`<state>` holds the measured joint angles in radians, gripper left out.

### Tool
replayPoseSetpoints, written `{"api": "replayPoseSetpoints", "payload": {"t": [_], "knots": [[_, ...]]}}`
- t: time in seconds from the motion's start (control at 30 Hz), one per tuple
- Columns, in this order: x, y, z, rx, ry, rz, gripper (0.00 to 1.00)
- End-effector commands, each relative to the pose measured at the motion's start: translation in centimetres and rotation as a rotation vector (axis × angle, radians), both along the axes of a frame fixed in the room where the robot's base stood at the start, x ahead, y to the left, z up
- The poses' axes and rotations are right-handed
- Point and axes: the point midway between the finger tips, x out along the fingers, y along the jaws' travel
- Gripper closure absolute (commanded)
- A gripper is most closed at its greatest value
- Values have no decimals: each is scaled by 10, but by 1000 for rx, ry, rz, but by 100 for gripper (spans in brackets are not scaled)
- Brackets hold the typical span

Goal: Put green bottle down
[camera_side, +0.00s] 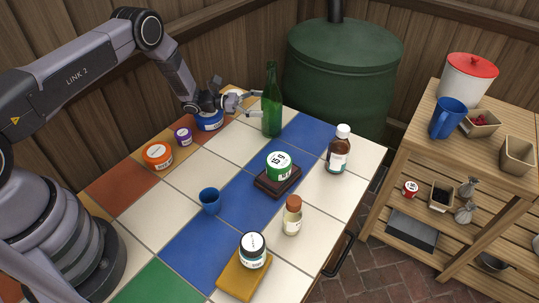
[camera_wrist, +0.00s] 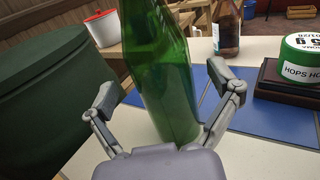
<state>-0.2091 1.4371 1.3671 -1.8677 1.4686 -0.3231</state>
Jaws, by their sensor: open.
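The green bottle (camera_side: 271,100) stands upright on the tiled table (camera_side: 217,143), at the far side where a white tile meets the blue strip. In the wrist view the green bottle (camera_wrist: 165,75) rises between the two fingers of my gripper (camera_wrist: 170,98). My gripper (camera_side: 252,104) reaches the bottle from the left in the side view. Its fingers are spread, with a visible gap on each side of the glass. The bottle's base is partly hidden behind my gripper's body in the wrist view.
A large green tank (camera_side: 340,75) is behind the table.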

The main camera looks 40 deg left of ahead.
Motion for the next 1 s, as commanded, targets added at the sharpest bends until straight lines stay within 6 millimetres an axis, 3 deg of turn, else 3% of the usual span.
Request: {"api": "replayPoseSetpoints", "payload": {"t": [0.2, 0.37, 0.47, 0.57, 0.67, 0.8, 1.0], "knots": [[-18, 33, 0, 0, 0, 2, 11], [-24, 41, 8, 14, -10, -16, 11], [-28, 33, 39, 71, -49, -85, 11], [-40, 16, 90, 184, -119, -209, 11], [-66, -1, 147, 336, -209, -358, 11], [-119, -16, 213, 570, -351, -554, 11], [-211, -17, 280, 930, -573, -797, 11]]}}
